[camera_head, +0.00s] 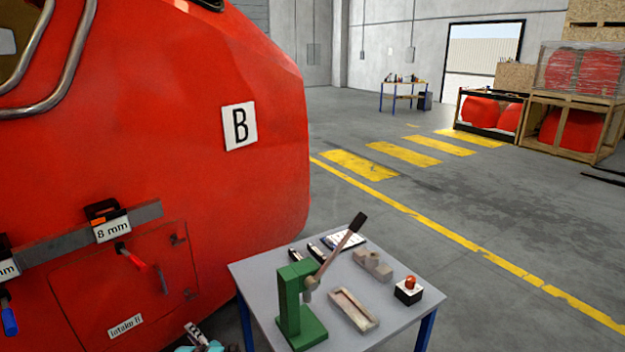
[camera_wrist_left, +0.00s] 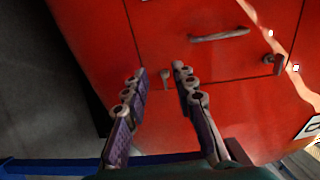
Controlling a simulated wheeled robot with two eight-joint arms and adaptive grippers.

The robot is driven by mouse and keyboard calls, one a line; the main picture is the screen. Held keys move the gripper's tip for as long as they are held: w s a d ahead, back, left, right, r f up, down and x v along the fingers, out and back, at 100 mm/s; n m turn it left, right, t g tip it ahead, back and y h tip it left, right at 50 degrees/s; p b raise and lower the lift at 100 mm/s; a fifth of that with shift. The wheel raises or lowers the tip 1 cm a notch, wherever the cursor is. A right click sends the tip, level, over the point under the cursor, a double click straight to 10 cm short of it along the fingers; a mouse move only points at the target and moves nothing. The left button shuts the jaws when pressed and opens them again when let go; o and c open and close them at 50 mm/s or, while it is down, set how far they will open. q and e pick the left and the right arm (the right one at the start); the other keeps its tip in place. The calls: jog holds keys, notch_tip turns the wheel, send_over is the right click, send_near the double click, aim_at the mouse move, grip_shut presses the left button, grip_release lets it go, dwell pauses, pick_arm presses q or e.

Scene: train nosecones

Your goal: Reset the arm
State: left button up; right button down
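My left gripper (camera_head: 198,336) is partly in the head view at the bottom edge, low in front of the red nosecone (camera_head: 215,75) marked B. In the left wrist view my left gripper (camera_wrist_left: 162,84) is open, with its two fingers apart and nothing held between them. Beyond the fingers is the red hatch (camera_wrist_left: 225,65), with a small metal piece on it and a bar handle (camera_wrist_left: 220,36). I cannot tell whether the fingertips touch the hatch. My right gripper is in neither view.
A grey table (camera_head: 262,271) with a green lever press (camera_head: 296,303), a small tray and an orange-red button box (camera_head: 408,290) stands right of the gripper. A red-handled tool (camera_head: 132,258) sits on the hatch labelled Intake B. Open floor lies to the right.

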pick_arm(q)
jog(key=s+d+r+n+g+h, duration=0.25)
jog(key=s+r, duration=0.25)
jog(key=r, duration=0.4)
jog(key=s+d+r+n+g+h, duration=0.1)
jog(key=s+d+r+n+h, duration=0.2)
jog(key=r, duration=0.6)
jog(key=s+d+h, duration=0.2)
jog(key=s+d, duration=0.3)
jog(key=s, duration=0.4)
jog(key=s+d+r+n+h, duration=0.1)
jog(key=s+d+h, duration=0.2)
jog(key=s, duration=0.6)
jog(key=s+d+n+h, duration=0.1)
jog(key=s+d+h, duration=0.1)
jog(key=s+d, duration=0.5)
jog(key=s+g, duration=0.1)
jog(key=s, duration=0.2)
jog(key=shift+r+h, duration=0.3)
jog(key=shift+h, duration=0.05)
jog(key=shift+n, duration=0.25)
